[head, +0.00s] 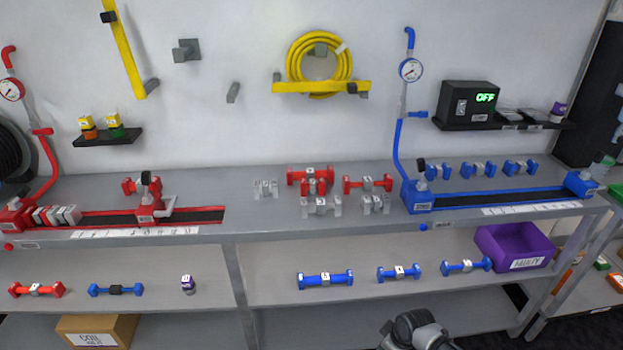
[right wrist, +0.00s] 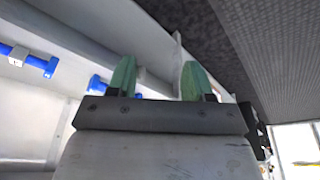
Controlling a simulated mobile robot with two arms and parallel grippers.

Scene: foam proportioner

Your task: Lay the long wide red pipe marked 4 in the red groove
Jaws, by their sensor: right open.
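Several red pipes with white labels stand mid-shelf in the head view. The largest red pipe (head: 302,172) is at the back, a smaller red pipe (head: 323,186) is in front of it, and another long red pipe (head: 367,184) is to the right. Their numbers are too small to read. The red groove (head: 205,215) is a dark channel with red edges at the left, holding grey pieces (head: 56,215) and a red clamp block (head: 150,207). My right gripper (right wrist: 158,76) is open and empty, its green fingertips apart, below the shelf and away from the red pipes. My left gripper is out of view.
Grey metal pipes (head: 321,207) stand close around the red ones. A blue groove (head: 490,197) is at the right, with blue pipes (head: 478,169) behind it. The lower shelf holds blue pipes (head: 325,280), a red pipe (head: 36,290) and a purple bin (head: 515,248).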

